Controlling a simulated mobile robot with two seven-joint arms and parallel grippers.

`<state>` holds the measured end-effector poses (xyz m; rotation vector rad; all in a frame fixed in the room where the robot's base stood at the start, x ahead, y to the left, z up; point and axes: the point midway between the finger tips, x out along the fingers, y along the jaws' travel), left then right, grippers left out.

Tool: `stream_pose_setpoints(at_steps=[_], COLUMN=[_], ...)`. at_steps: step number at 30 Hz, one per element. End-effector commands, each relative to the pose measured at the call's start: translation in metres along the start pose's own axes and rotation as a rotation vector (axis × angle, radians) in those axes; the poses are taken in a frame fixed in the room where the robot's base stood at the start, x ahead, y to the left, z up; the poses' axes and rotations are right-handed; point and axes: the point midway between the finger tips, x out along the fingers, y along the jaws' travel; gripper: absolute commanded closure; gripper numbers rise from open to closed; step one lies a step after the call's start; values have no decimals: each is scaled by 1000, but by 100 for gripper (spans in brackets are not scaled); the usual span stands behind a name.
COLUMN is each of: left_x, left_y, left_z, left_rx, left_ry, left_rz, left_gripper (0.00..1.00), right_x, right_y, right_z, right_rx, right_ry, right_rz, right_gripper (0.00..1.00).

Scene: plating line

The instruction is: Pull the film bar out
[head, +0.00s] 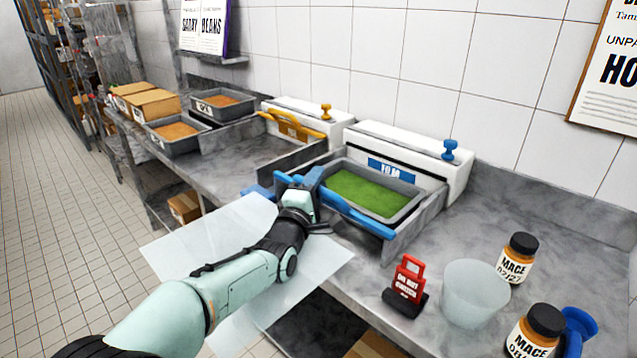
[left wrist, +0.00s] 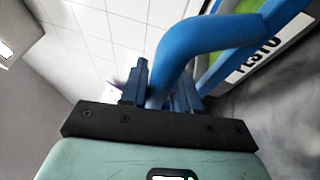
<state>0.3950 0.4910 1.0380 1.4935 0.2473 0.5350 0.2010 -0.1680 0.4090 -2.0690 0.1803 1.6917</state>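The blue film bar (head: 352,212) runs along the front of a grey pan of green pesto (head: 368,192), below a white box with a blue label (head: 390,168). My left gripper (head: 306,188) is at the bar's left part. In the left wrist view the bar (left wrist: 205,32) passes between the two fingers (left wrist: 160,92), which look closed on it; the contact itself is partly hidden. A translucent sheet (head: 190,245) lies under my left arm, out past the counter's front edge. My right gripper is not in view.
A red sign (head: 408,280), a frosted cup (head: 474,293) and jars with dark lids (head: 517,258) stand on the counter at right. A second white box with an orange bar (head: 292,124) is further left. Pans (head: 182,146) and cardboard boxes are beyond it.

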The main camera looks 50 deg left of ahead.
Motion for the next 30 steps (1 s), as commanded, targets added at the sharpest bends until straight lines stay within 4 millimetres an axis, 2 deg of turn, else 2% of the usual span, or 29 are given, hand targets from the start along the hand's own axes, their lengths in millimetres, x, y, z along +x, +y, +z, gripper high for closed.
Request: stream_pose_setpoints(at_steps=[8, 13, 17, 24, 30], left_x=[0, -13, -37, -93, -124], left_y=[0, 1, 2, 2, 2], left_z=[0, 1, 1, 0, -1], left_rx=[0, 0, -1, -2, -2], left_ry=[0, -1, -1, 0, 1], left_rz=[1, 0, 2, 2, 2], left_gripper=[68, 68, 68, 68, 68], right_x=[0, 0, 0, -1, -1], right_y=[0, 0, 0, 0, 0], right_z=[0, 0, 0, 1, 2], right_rx=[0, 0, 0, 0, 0], right_ry=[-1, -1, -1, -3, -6], right_rz=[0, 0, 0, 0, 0], right_gripper=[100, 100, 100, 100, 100])
